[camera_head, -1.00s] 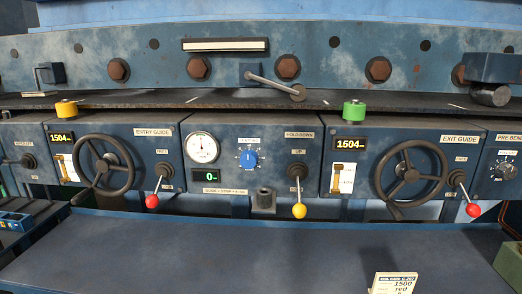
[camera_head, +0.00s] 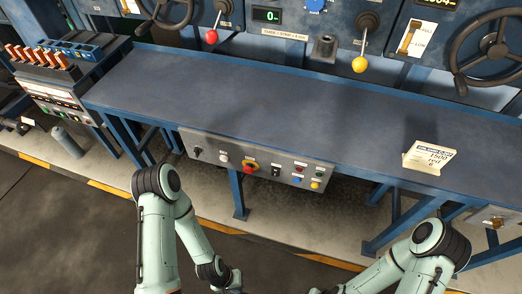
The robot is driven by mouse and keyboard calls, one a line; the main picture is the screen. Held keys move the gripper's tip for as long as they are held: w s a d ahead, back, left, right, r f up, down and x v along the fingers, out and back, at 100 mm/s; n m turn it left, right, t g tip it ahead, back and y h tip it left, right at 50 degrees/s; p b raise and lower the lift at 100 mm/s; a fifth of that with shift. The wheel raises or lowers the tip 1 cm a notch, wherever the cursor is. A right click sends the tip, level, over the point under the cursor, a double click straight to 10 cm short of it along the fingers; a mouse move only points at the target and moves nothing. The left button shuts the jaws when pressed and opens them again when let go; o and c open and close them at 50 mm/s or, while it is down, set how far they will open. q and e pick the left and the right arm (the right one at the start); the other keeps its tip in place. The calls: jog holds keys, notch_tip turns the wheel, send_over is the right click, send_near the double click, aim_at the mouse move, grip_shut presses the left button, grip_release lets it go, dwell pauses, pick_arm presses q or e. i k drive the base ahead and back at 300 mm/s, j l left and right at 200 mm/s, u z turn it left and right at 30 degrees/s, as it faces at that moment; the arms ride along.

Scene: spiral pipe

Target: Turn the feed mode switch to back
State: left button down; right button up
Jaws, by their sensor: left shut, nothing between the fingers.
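A grey control panel (camera_head: 262,178) hangs under the front edge of the blue table. It carries a black lever switch (camera_head: 197,152), a red stop knob on yellow (camera_head: 249,167), a black switch (camera_head: 276,172) and several coloured buttons. The labels are too small to read, so I cannot tell which control is the feed mode switch. My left gripper (camera_head: 234,288) is at the bottom edge, partly cut off, shut and empty, well below and apart from the panel. My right gripper (camera_head: 318,290) barely shows at the bottom edge, and its fingers are hidden.
The blue table (camera_head: 250,90) is mostly bare, with a sign card (camera_head: 430,158) at right. A second small panel (camera_head: 495,217) is at far right. Blue legs stand below. A rack with orange-handled tools (camera_head: 40,55) is at left. Floor before the panel is free.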

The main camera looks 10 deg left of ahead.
aim_at(197, 150)
jog(key=k+j+u, duration=0.1)
jog(key=u, duration=1)
jog(key=k+j, duration=0.05)
jog(key=k, duration=0.05)
